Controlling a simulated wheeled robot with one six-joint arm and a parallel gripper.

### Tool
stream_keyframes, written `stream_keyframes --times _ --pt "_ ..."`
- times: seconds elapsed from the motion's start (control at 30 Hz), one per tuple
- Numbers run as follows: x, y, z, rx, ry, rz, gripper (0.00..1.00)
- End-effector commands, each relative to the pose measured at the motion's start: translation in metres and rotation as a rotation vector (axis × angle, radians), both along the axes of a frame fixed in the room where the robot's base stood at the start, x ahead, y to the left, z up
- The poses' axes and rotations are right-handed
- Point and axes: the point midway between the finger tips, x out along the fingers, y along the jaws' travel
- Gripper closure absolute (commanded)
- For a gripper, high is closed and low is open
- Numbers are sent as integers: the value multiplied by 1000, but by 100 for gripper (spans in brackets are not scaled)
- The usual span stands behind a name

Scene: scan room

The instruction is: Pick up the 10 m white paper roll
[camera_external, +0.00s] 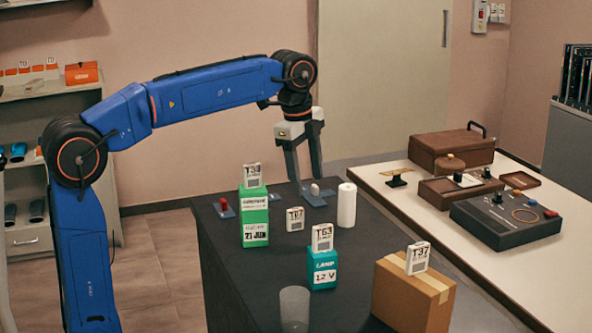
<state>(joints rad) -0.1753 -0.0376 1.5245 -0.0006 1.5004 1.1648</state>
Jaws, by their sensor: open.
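A white paper roll (346,206) stands upright on the dark table (235,290), right of the table's middle and near its far right edge. My gripper (307,176) points down over the far part of the table, to the left of the roll and a little higher than its top. The gripper looks apart from the roll, though the exact distance in depth cannot be told. No length marking is readable on the roll.
Near the fingers are small blue plates, one with a pale knob (314,189), one with a red piece (223,204). A white counter (395,200) lies right.

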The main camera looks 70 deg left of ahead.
Motion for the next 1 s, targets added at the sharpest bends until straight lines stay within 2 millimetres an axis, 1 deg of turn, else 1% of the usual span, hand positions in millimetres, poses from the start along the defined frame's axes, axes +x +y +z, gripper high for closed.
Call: stream_keyframes --times 0.03,0.1,0.3,0.5,0.6,0.7,0.87,1.0 --pt "16 8 3 5 13 -36 41" --pt "35 17 8 11 30 -96 41" --pt "84 46 16 22 76 -262 41" --pt "128 76 16 25 118 -427 41" --pt "144 89 14 23 135 -496 41" --pt "155 97 12 22 146 -547 41" --pt "163 104 9 20 155 -589 41" --pt "163 105 -2 19 158 -594 41"
